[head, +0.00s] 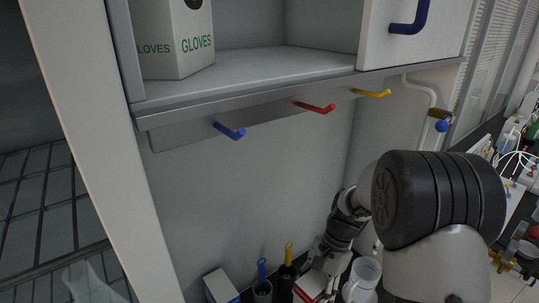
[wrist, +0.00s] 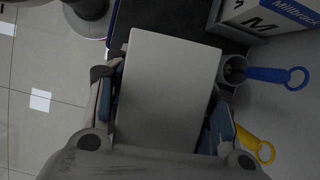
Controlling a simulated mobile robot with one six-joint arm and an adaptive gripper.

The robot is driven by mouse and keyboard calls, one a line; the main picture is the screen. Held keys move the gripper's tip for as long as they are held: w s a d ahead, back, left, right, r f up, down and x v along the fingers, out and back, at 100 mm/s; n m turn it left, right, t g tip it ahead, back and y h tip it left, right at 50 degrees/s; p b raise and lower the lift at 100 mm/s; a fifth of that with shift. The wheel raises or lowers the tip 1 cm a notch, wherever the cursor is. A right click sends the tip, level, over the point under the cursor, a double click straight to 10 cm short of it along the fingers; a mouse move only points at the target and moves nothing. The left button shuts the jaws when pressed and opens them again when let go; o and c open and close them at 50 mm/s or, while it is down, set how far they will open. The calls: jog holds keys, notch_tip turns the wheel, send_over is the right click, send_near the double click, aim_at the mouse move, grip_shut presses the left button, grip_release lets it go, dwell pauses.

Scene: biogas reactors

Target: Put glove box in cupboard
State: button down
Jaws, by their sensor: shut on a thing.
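My gripper (wrist: 163,118) is shut on a pale box (wrist: 170,75) whose plain face fills the middle of the wrist view. One finger lies on each side of it. In the head view my gripper (head: 318,262) is low, at the dark bench, with a white and red box (head: 310,286) at its fingers, partly hidden. The open cupboard shelf (head: 250,76) is above and to the left. A white box marked GLOVES (head: 178,55) stands at its left end. The right part of the shelf is bare.
Blue (head: 231,131), red (head: 316,107) and yellow (head: 372,93) hooks stick out below the shelf. A cupboard door (head: 405,40) is at the right. A lettered box (head: 219,287), blue and yellow handled tools in holders, and a clear jug (head: 363,275) stand near my gripper.

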jog(key=f+n+h+b, duration=0.1)
jog(key=n, duration=0.1)
jog(key=d+f+n+g+b, duration=0.1)
jog(key=f+n, duration=0.1)
jog(key=n, duration=0.1)
jog(key=s+d+f+n+h+b, duration=0.1)
jog(key=f+n, duration=0.1)
jog(key=shift+f+n+g+h+b, duration=0.1)
jog(key=shift+n+g+h+b, duration=0.2)
jog(key=shift+n, duration=0.1)
jog(key=shift+s+d+f+n+h+b, duration=0.1)
jog(key=shift+d+f+n+h+b, duration=0.3)
jog(key=shift+n, duration=0.6)
jog(key=shift+d+r, duration=0.1)
jog(key=shift+d, duration=0.05)
